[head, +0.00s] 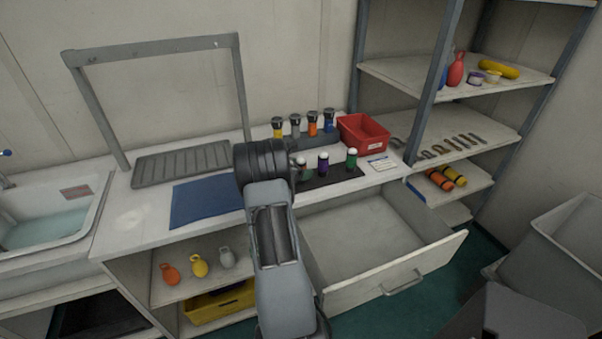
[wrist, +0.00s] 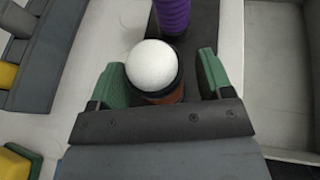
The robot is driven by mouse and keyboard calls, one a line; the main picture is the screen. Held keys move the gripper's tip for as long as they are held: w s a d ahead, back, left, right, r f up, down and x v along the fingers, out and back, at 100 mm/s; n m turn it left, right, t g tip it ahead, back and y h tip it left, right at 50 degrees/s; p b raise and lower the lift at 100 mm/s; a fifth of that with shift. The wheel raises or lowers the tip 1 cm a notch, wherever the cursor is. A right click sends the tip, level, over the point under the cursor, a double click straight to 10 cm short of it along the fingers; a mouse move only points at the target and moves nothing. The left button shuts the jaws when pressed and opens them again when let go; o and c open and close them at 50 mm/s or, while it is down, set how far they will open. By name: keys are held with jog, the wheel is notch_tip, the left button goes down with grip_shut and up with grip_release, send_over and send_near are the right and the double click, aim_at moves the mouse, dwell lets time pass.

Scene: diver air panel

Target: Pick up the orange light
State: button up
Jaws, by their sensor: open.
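The orange light (wrist: 164,97) has a white round dome, a dark collar and an orange-brown body. It stands between the two green fingertips of my gripper (wrist: 165,82) in the wrist view, with a gap at each side. My gripper is open. Its front bar hides the light's lower part. In the head view the orange light (head: 302,163) stands at the left end of a dark mat (head: 337,178), partly hidden by my arm.
A purple light (head: 323,163) stands just right of it; its ribbed body (wrist: 172,15) shows in the wrist view. A green light (head: 351,158) is farther right. Several torches (head: 312,123) and a red bin (head: 363,134) stand behind. An open drawer (head: 400,275) juts out in front.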

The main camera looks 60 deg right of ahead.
jog(key=shift+c, duration=0.5)
jog(key=c, duration=1)
jog(key=shift+r, duration=0.1)
